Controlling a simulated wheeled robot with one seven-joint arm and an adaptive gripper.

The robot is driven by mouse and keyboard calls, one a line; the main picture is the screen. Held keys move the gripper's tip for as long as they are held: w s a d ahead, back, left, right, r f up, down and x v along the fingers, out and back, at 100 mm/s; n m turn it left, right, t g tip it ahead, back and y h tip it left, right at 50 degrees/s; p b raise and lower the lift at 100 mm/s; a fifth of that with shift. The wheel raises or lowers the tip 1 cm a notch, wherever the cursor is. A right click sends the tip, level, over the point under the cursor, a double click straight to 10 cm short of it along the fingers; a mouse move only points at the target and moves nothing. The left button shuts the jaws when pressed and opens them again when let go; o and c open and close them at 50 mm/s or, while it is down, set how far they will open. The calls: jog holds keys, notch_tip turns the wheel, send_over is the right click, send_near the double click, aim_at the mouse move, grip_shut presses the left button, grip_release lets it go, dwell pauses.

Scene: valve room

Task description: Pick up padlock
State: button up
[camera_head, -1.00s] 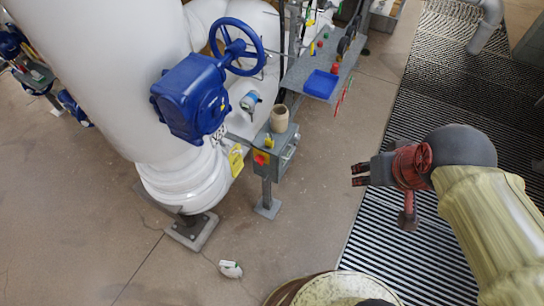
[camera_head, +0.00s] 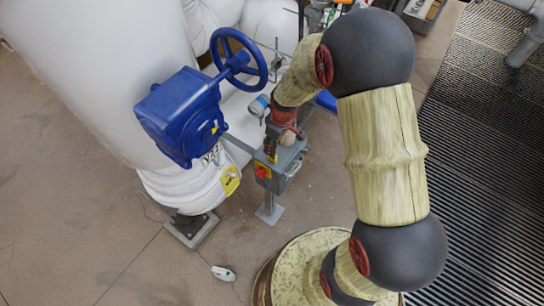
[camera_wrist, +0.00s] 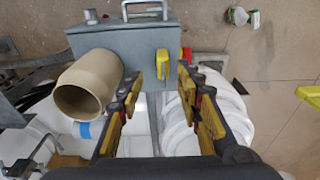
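In the head view a bit of yellow (camera_head: 272,157) shows on the box top, under my gripper (camera_head: 279,138). In the wrist view my gripper (camera_wrist: 160,82) is open, its two fingers spread. The yellow block lies beyond the fingertips, between their lines, apart from both. The gap between the fingers is empty.
A blue valve with a handwheel (camera_head: 180,112) and white pipes (camera_head: 110,80) crowd the left. A yellow-and-red switch (camera_head: 262,171) is on the box side. A white object (camera_head: 223,273) lies on the open floor.

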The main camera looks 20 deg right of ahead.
jog(key=f+b, duration=0.1)
jog(key=f, duration=0.1)
jog(key=f+b, duration=0.1)
jog(key=f, duration=0.1)
jog(key=f+b, duration=0.1)
jog(key=f, duration=0.2)
jog(key=shift+w+a+f, duration=0.1)
jog(key=shift+w+a, duration=0.15)
jog(key=shift+a, duration=0.15)
jog(key=shift+c, duration=0.6)
jog(key=c, duration=0.7)
grip_shut()
